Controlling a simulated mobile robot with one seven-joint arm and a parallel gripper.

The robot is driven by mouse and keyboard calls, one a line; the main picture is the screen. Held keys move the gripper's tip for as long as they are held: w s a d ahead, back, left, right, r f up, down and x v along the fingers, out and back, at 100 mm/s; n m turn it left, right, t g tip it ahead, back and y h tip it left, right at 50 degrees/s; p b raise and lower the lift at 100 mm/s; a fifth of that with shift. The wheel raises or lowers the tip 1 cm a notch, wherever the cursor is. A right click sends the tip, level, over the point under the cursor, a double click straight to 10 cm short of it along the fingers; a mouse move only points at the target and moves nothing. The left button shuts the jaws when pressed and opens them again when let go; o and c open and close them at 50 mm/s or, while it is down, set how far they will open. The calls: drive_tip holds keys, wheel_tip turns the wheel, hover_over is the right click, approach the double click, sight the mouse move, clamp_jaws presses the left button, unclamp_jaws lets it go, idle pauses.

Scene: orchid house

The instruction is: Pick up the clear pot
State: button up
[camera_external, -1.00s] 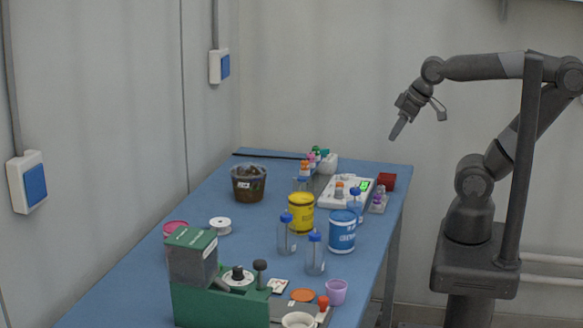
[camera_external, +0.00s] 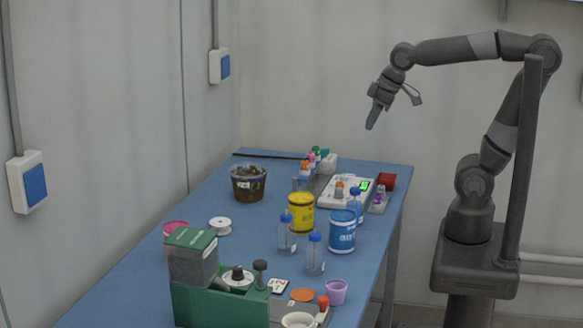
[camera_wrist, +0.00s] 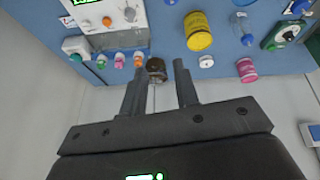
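The clear pot (camera_external: 248,184) stands upright on the blue table near its left back edge. It is see-through, holds dark brown material and has a small white label. In the wrist view the pot (camera_wrist: 157,71) shows small, between my fingertips in the picture but farther off. My gripper (camera_external: 392,112) is in the air above and to the right of the table's far part, well apart from the pot. Its two fingers are spread and empty in the wrist view (camera_wrist: 162,70).
A yellow tub (camera_external: 301,213), a blue tub (camera_external: 342,232) and blue-capped bottles (camera_external: 287,238) stand right of the pot. A rack of colourful caps (camera_external: 318,160) and a white scale (camera_external: 345,192) are behind. A white spool (camera_external: 220,226) lies in front. The wall is close on the left.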

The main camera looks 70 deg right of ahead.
drive_tip(key=w+n+g, duration=0.1)
drive_tip(key=w+n, duration=0.1)
drive_tip(key=w, duration=0.9)
drive_tip(key=n+g, duration=0.2)
drive_tip(key=n, duration=0.4)
hover_over(255, 201)
drive_tip(key=s+a, duration=0.1)
drive_tip(key=s, duration=0.1)
wheel_tip(255, 201, down, 17)
drive_tip(key=shift+h, duration=0.4)
drive_tip(key=f, duration=0.3)
drive_tip(key=w+f, duration=0.1)
drive_tip(key=f, duration=0.6)
drive_tip(key=shift+w+d+f, duration=0.1)
drive_tip(key=shift+w+d, duration=0.1)
drive_tip(key=shift+d, duration=0.2)
drive_tip(key=shift+c, duration=0.2)
clamp_jaws()
